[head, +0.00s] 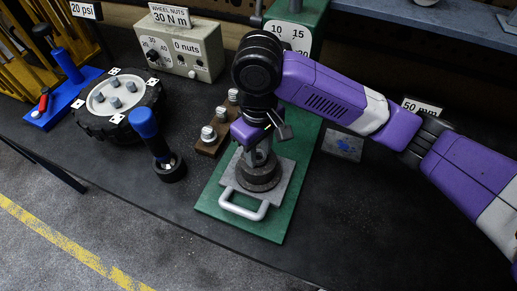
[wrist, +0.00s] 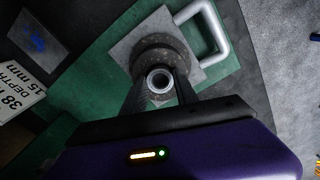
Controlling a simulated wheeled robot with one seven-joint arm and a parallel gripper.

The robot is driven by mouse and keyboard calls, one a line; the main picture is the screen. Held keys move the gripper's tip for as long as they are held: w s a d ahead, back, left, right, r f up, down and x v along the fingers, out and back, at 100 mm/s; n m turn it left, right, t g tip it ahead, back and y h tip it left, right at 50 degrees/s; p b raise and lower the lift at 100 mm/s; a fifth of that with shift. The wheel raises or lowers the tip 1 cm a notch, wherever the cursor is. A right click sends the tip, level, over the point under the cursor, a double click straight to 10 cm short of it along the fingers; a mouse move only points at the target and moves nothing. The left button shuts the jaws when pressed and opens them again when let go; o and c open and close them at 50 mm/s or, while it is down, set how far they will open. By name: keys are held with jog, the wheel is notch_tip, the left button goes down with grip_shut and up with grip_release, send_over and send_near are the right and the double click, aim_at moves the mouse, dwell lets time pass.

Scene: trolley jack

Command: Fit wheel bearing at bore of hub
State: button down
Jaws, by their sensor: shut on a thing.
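The hub (head: 259,177) is a dark, rough round block on a light grey plate with a handle, on the green base (head: 234,221). The hub also shows in the wrist view (wrist: 158,48). My gripper (head: 258,153) is above the hub, pointing down. In the wrist view my gripper (wrist: 161,88) is shut on the wheel bearing (wrist: 151,81), a small pale metal ring with a dark centre. The bearing appears over the near part of the hub's top. The bore is hidden, and I cannot tell whether the bearing touches the hub.
A wooden block with several nuts (head: 209,146) stands close left of the base. A blue-topped tool (head: 145,125) and a studded wheel (head: 117,97) are farther left. A control box (head: 183,50) and green column (head: 308,22) stand behind. The bench front right is clear.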

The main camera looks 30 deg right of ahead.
aim_at(258, 156)
jog(key=shift+f, duration=0.15)
jog(key=c, duration=0.9)
grip_release()
jog(key=shift+r, duration=3.95)
